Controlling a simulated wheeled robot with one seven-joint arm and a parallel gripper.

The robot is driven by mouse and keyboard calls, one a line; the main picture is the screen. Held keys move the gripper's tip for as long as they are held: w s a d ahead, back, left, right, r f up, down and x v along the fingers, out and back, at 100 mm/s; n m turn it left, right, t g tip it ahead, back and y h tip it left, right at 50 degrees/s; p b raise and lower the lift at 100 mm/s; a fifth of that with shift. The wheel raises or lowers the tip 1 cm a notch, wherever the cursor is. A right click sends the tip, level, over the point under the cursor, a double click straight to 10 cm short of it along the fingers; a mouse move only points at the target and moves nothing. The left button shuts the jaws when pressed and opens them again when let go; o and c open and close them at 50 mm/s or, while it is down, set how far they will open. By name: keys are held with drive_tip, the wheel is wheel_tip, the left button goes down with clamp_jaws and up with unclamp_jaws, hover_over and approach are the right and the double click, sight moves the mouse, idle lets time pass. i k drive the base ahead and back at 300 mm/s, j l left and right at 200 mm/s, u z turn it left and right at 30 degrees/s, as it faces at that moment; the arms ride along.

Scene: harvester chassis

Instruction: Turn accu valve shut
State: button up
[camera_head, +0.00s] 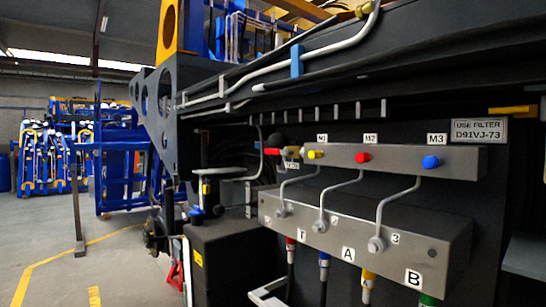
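A small valve with a red handle (272,151) and a brass-coloured body (291,153) sits at the left end of the upper metal block. The red handle points left, away from the block, roughly in line with it. A small tag below the brass body is too small to read, so I cannot confirm that this is the accu valve. My gripper is not in view, and nothing is seen touching the valve.
The upper block (390,158) carries yellow, red and blue caps marked M1, M2 and M3. Bent pipes run to the lower block (360,232), with coloured hose fittings beneath. A black box (228,262) stands lower left. Open floor (125,262) lies at far left.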

sight(270, 151)
drive_tip(key=i+j+z, duration=0.25)
drive_tip(key=i+j, duration=0.15)
drive_tip(key=j, duration=0.25)
drive_tip(key=i+j+z, duration=0.1)
drive_tip(key=j, duration=0.25)
drive_tip(key=i+j+z, duration=0.1)
drive_tip(key=i+j, duration=0.15)
drive_tip(key=j, duration=0.15)
